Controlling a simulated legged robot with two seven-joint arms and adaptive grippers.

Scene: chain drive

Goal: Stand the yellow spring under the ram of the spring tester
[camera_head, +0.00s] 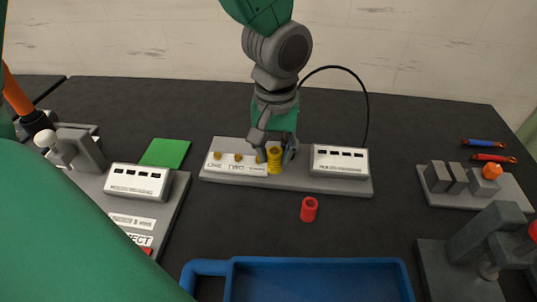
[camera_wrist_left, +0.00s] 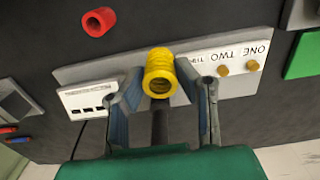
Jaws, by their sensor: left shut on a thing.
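The yellow spring (camera_head: 275,160) is a short ribbed cylinder, upright in the head view. My left gripper (camera_head: 274,150) is shut on it, with a finger on either side. In the left wrist view, the spring (camera_wrist_left: 160,72) shows its open end between the fingertips (camera_wrist_left: 162,88). It is at the grey board (camera_head: 290,181) with brass pegs marked ONE, TWO and a third label; I cannot tell whether it touches the board. At the left is a grey machine (camera_head: 80,150) with a lever and a display box; I cannot tell for sure that it is the spring tester. My right gripper is not in view.
A red spring (camera_head: 309,209) stands on the dark table in front of the board. A blue tray (camera_head: 320,262) is at the front. A green pad (camera_head: 165,153) lies at left. Grey blocks (camera_head: 450,177) and another grey device (camera_head: 480,235) are at right.

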